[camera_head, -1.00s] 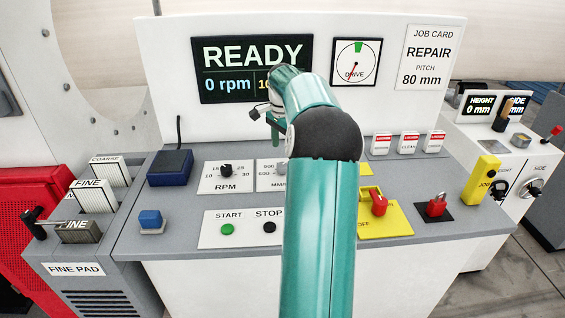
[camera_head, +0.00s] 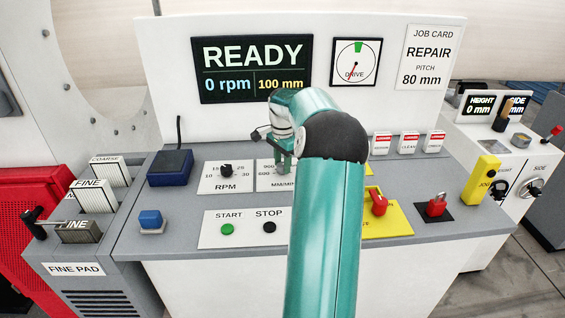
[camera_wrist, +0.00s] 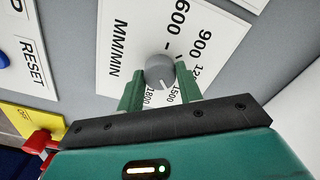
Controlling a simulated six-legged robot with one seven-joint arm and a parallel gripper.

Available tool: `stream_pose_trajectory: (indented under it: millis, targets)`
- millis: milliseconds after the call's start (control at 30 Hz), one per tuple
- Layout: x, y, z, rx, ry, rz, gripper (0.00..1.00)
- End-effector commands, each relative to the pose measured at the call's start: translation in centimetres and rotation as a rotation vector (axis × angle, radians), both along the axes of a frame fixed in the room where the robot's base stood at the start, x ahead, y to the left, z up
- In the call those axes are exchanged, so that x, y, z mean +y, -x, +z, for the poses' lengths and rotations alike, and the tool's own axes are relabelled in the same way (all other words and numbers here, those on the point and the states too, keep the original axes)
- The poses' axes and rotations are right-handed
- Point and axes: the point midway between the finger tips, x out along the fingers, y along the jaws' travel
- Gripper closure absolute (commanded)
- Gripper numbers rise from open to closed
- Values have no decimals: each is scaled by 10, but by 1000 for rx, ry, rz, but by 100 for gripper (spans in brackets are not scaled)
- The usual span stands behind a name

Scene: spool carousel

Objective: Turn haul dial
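The haul dial (camera_wrist: 160,70) is a round grey knob on a white MM/MIN plate (camera_wrist: 118,60) with numbers such as 600 and 900 around it. A pale pointer line on the knob faces toward my gripper. My gripper (camera_wrist: 160,72) has one green finger on each side of the knob, set apart. I cannot tell whether the fingers touch it. In the head view my gripper (camera_head: 285,165) is down at the MM/MIN plate (camera_head: 268,178) and hides the knob. The READY screen (camera_head: 252,68) reads 0 rpm and 100 mm.
The RPM knob (camera_head: 227,171) is left of the MM/MIN plate. In front are the green START (camera_head: 227,229) and black STOP (camera_head: 269,227) buttons. A red switch (camera_head: 379,205) on a yellow plate and a red padlock (camera_head: 437,205) are to the right. The upright panel stands behind.

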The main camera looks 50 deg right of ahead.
Motion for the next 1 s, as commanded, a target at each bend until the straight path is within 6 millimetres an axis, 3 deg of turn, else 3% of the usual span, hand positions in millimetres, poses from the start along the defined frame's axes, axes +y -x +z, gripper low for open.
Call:
stream_pose_trajectory:
  millis: [467, 1000]
  targets:
    - [0, -1, 1, -1, 1, 110, 87]
    - [0, -1, 1, 0, 3, 540, 87]
